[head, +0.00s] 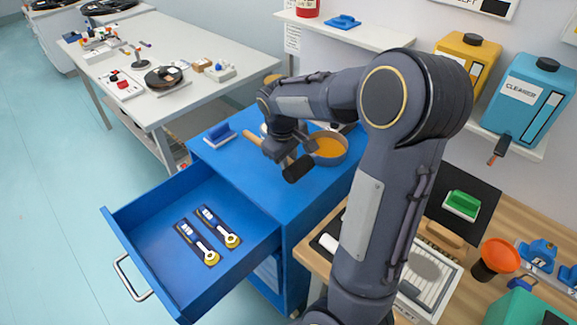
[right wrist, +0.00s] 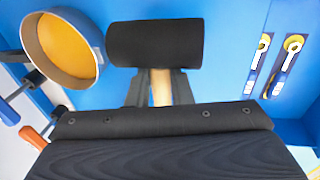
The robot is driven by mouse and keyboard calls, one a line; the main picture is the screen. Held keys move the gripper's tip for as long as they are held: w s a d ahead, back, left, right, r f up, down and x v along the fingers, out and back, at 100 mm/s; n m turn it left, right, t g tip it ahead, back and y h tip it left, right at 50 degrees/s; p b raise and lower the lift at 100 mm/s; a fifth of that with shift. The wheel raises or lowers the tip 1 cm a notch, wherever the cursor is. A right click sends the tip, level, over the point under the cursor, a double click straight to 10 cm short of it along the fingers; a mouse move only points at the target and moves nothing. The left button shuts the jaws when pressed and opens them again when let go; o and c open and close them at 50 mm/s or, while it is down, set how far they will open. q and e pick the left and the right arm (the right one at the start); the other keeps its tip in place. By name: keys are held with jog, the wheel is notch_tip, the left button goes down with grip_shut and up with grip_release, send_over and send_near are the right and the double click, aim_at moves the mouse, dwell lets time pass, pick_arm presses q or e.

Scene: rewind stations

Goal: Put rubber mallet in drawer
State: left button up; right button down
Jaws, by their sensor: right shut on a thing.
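The rubber mallet has a black head (head: 298,168) and a light wooden handle (head: 252,140). My right gripper (head: 283,152) is shut around the handle, above the top of the blue cabinet (head: 240,168). In the right wrist view the mallet head (right wrist: 155,43) lies just beyond the fingers, with the handle (right wrist: 161,88) between them. The drawer (head: 155,222) is pulled open, to the lower left of the mallet. Two wrenches (head: 197,243) (head: 217,227) lie in it on dark inserts, with bare floor to their left. My left gripper is out of view.
A round pan with orange contents (head: 328,148) stands on the cabinet top close to the mallet; it also shows in the right wrist view (right wrist: 62,48). A blue-handled brush (head: 219,134) lies at the cabinet's left back edge. A wooden workbench (head: 515,205) is at the right.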

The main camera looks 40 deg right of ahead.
jog(key=x, duration=0.3)
jog(key=shift+w+f, duration=0.15)
jog(key=shift+f, duration=0.4)
jog(key=shift+f, duration=0.1)
jog(key=c, duration=1.3)
grip_release()
